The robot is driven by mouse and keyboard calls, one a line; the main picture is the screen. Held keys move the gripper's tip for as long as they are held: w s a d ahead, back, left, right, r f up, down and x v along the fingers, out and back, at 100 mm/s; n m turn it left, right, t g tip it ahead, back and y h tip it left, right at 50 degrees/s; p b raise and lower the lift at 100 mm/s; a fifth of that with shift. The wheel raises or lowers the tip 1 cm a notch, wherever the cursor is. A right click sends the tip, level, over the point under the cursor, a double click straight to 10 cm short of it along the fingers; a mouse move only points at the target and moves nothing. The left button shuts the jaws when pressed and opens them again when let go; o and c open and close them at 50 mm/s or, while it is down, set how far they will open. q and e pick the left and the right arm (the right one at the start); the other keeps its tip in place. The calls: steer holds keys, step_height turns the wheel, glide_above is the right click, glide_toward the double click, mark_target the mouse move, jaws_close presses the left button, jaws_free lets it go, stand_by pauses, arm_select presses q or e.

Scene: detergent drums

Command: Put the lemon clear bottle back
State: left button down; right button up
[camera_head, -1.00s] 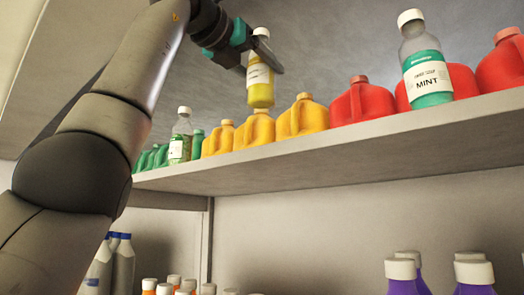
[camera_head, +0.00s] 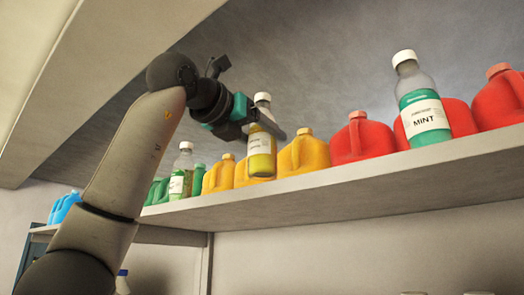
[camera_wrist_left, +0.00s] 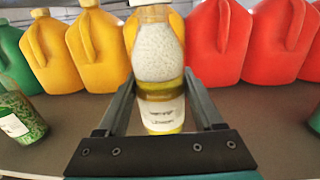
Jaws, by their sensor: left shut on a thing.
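The lemon clear bottle (camera_head: 262,146) has a white cap, a clear upper part, a white label and yellow liquid. My left gripper (camera_head: 262,127) is shut on it, and it stands upright in front of the yellow jugs. In the left wrist view the bottle (camera_wrist_left: 159,62) sits between the two fingers of the gripper (camera_wrist_left: 160,105), and its label reads lemon. Its base is level with the shelf's front edge in the head view; I cannot tell whether it touches the shelf (camera_head: 330,182). My right gripper is not in view.
Yellow jugs (camera_head: 304,153) stand just behind the bottle. A mint bottle (camera_head: 423,112) stands among red jugs (camera_head: 362,138) to the right. A clear bottle with green contents (camera_head: 181,172) stands to the left near green jugs. Bare shelf shows on both sides in the wrist view (camera_wrist_left: 262,118).

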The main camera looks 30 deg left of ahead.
mark_target(254, 148)
arm_select(q)
step_height(254, 148, down, 2)
steer(key=shift+a+f, duration=0.1)
steer(key=shift+f, duration=0.35)
steer(key=c, duration=0.5)
jaws_free()
steer(key=shift+f, duration=0.2)
steer(key=o, duration=0.5)
steer(key=shift+c, duration=0.2)
steer(key=s+b, duration=0.1)
steer(key=s, duration=0.2)
steer(key=s+b, duration=0.1)
steer(key=s, duration=0.1)
steer(key=shift+s+d+b, duration=0.3)
steer(key=shift+d, duration=0.05)
steer(key=s+b, duration=0.1)
steer(key=s, duration=0.8)
steer(key=shift+s+b, duration=0.35)
